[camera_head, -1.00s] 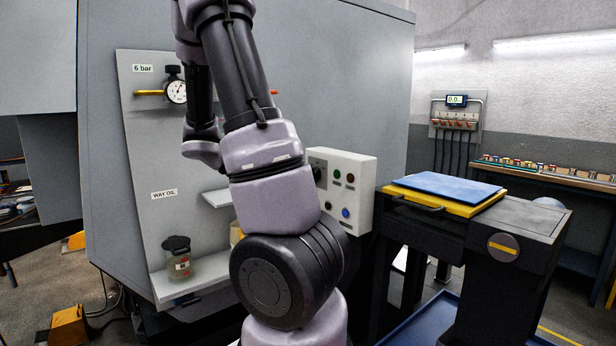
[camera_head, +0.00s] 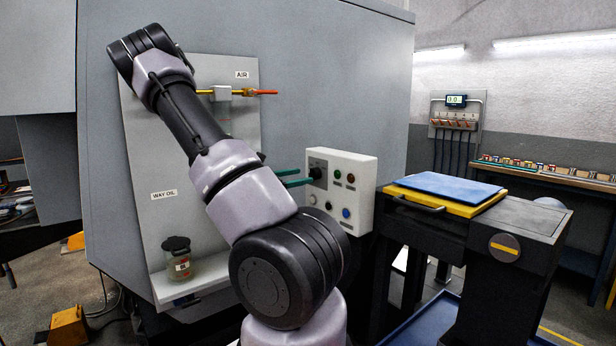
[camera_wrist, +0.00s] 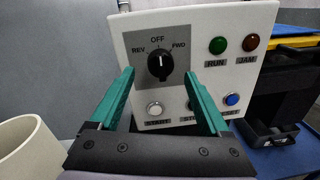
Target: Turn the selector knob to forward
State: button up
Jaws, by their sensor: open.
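The selector knob (camera_wrist: 160,64) is black and round, on a dark plate marked REV, OFF and FWD on a white control box (camera_wrist: 200,20). Its white pointer line points up toward OFF. The knob also shows in the head view (camera_head: 317,173), small and partly in shadow. My gripper (camera_wrist: 159,76) has two teal fingers spread apart, one to the left and one to the right of the knob in the wrist view. Nothing is between them that they grip. In the head view the teal fingers (camera_head: 297,178) reach to the box's left side; contact with the knob cannot be told.
RUN (camera_wrist: 218,45) and JAM (camera_wrist: 250,42) lamps sit right of the knob. A START button (camera_wrist: 155,108) and a blue button (camera_wrist: 232,99) lie below, near the fingers. A cream cylindrical object (camera_wrist: 30,150) stands at lower left. A cart with a blue-topped yellow tray (camera_head: 445,188) stands right.

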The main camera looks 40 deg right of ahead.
aim_at(313, 174)
jog(key=shift+s+d, duration=0.2)
jog(key=shift+d, duration=0.75)
jog(key=shift+s+d, duration=0.15)
jog(key=shift+d, duration=0.8)
grip_shut()
jog(key=shift+m, duration=0.3)
jog(key=shift+m+y, duration=0.3)
jog(key=shift+m, duration=4.3)
